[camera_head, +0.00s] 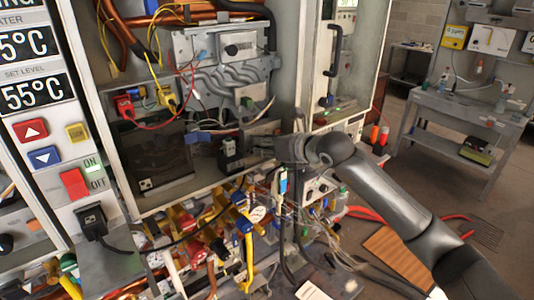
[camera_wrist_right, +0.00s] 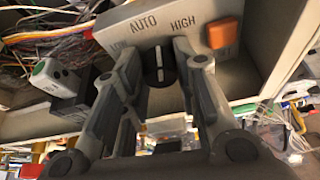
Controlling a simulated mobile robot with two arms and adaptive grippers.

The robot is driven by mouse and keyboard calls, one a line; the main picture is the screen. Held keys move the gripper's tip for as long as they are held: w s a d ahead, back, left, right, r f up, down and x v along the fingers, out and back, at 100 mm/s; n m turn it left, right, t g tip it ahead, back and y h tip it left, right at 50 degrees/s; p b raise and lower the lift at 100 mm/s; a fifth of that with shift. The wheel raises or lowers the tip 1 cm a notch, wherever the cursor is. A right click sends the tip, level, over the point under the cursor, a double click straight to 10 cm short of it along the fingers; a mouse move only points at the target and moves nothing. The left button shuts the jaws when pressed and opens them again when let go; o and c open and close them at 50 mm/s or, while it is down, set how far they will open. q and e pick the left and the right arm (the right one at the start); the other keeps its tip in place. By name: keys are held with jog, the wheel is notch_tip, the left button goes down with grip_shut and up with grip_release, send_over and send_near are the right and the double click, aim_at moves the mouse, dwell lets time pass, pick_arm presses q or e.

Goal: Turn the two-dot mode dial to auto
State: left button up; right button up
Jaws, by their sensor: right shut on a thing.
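In the right wrist view, a black mode dial (camera_wrist_right: 160,66) with a white line sits on a light grey panel (camera_wrist_right: 190,18). The panel reads AUTO and HIGH, with a third label at left partly hidden by a finger. The white line stands roughly upright, near the AUTO side. My right gripper (camera_wrist_right: 160,62) is shut on the dial, one finger on each side. In the head view, my right gripper (camera_head: 268,143) reaches in from the right to the heater cabinet's lower edge. The dial is hidden there. I cannot make out two dots on it. My left gripper is not in view.
An orange button (camera_wrist_right: 222,32) sits right of the dial. A black box (camera_head: 231,157) stands left of my right gripper. Loose wires and valves (camera_head: 240,215) crowd the space below. An open cabinet door (camera_head: 335,60) stands at right. A workbench (camera_head: 470,120) is farther back.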

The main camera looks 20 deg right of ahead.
jog(key=n+h+b, duration=0.1)
jog(key=b, duration=0.2)
jog(key=shift+a+f, duration=0.1)
jog(key=shift+f, duration=0.1)
jog(key=shift+r+n+h+b, duration=0.15)
jog(key=shift+n+h+b, duration=0.15)
jog(key=shift+n+b, duration=0.55)
jog(key=o, duration=0.7)
jog(key=shift+o, duration=0.2)
jog(key=v, duration=1.2)
jog(key=shift+s, duration=0.15)
